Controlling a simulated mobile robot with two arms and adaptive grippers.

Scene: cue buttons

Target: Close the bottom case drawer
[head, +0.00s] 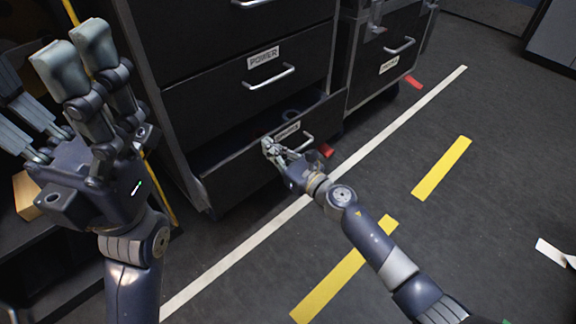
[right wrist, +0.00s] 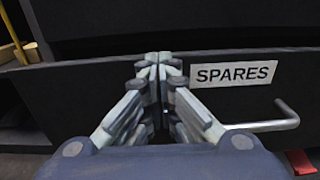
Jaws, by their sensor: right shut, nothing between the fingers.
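The black bottom drawer (head: 240,172) of the case is pulled partly out, and its open top shows a dark inside. Its front carries a white SPARES label (right wrist: 234,74) and a silver bar handle (right wrist: 270,122). My right gripper (head: 270,147) is shut and empty at the drawer front, left of the label and handle. In the right wrist view its fingertips (right wrist: 158,60) meet near the front's top edge; I cannot tell whether they touch it. My left gripper (head: 55,95) is raised at the left, open and empty, away from the drawer.
The drawer labelled POWER (head: 235,82) above is shut. Another black cabinet (head: 385,65) stands to the right. Red tabs (head: 327,151) lie by the cases. The dark floor (head: 400,170) with white and yellow stripes is free in front.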

